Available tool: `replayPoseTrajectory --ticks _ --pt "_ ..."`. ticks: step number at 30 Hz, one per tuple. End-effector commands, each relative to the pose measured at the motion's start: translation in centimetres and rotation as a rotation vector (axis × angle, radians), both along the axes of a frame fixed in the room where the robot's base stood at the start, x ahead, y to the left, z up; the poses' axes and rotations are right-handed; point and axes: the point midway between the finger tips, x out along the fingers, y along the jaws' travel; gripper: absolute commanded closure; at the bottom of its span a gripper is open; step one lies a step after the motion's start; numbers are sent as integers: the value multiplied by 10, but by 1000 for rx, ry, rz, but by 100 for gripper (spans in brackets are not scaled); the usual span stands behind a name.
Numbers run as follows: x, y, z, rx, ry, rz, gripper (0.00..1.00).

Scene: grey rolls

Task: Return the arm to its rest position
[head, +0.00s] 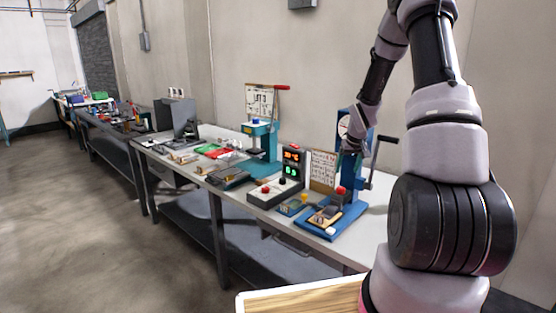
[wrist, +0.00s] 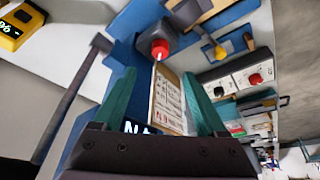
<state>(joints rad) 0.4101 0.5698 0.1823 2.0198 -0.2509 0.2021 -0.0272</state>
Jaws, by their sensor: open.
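My arm (head: 445,130) reaches up on the right of the head view and bends down to the workbench. Its end is at the blue press (head: 352,212), near the dial and crank handle. In the head view my gripper is small and partly lost against the press. In the wrist view my gripper (wrist: 158,73) is open, with two teal fingers apart. I see no object held between them. A red knob (wrist: 159,49) and a printed sheet (wrist: 168,103) show beyond the fingers, and a dark lever (wrist: 75,85) stands to their left.
The workbench (head: 222,190) holds a control box with a lit display (head: 291,163), a teal press (head: 264,145) and a monitor (head: 185,122). A wooden surface (head: 300,299) is at the bottom. A crank handle (head: 386,140) juts out close to my arm. Open floor lies to the left.

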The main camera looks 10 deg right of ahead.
Motion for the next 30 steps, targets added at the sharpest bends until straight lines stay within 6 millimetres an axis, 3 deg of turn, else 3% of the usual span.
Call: replayPoseTrajectory --ticks 5,11,15,21,25,30 --pt "-11 13 48 -12 -21 -18 26" --pt "-53 48 139 -9 -58 -68 26" --pt "-95 74 193 17 -88 -105 26" --pt "-164 112 252 86 -135 -147 26" --pt "-214 135 279 149 -165 -166 26" --pt "-274 160 298 242 -193 -175 26"
